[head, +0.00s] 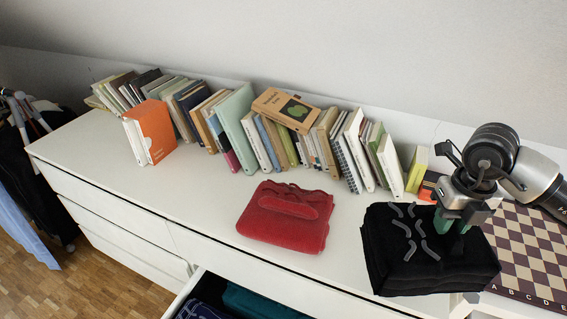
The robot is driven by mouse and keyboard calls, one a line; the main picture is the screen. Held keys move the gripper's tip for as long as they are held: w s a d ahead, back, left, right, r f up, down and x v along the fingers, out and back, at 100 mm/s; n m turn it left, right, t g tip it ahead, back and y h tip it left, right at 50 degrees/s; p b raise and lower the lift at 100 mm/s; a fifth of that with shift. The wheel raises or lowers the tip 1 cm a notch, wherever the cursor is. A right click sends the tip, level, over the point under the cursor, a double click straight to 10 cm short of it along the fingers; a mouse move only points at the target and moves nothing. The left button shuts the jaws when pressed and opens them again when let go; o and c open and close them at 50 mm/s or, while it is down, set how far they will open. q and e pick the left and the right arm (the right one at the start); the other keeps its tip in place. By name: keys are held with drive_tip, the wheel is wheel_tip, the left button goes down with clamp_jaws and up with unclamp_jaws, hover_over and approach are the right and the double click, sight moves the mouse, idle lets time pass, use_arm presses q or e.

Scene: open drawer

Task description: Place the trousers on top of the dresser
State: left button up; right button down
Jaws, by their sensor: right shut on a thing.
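A thick folded black garment with grey wavy marks, which I take to be the trousers (400,262), is at the right end of the dresser. My right gripper (456,224) points down onto its upper right part and is shut on it. The garment overlaps the front edge of the white dresser top (205,205) in the head view; I cannot tell whether it rests there or hangs just above. Its underside is hidden. My left gripper is not in view.
A folded red cloth (285,232) lies mid-top. A row of books (236,125) lines the back, with an orange book (155,132) at left. A chessboard (530,250) lies at right. An open drawer (215,283) below holds dark folded clothes. Clothes hang at far left.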

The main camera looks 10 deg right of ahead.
sight(410, 204)
drive_tip(key=shift+s+r, duration=0.2)
drive_tip(key=shift+s, duration=0.3)
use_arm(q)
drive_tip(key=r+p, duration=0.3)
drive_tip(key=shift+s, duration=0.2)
use_arm(e)
drive_tip(key=w+f, duration=1.1)
drive_tip(key=w, duration=0.1)
drive_tip(key=shift+a, duration=0.45)
drive_tip(key=shift+f, duration=0.2)
drive_tip(key=c, duration=0.9)
unclamp_jaws()
drive_tip(key=shift+s, duration=0.1)
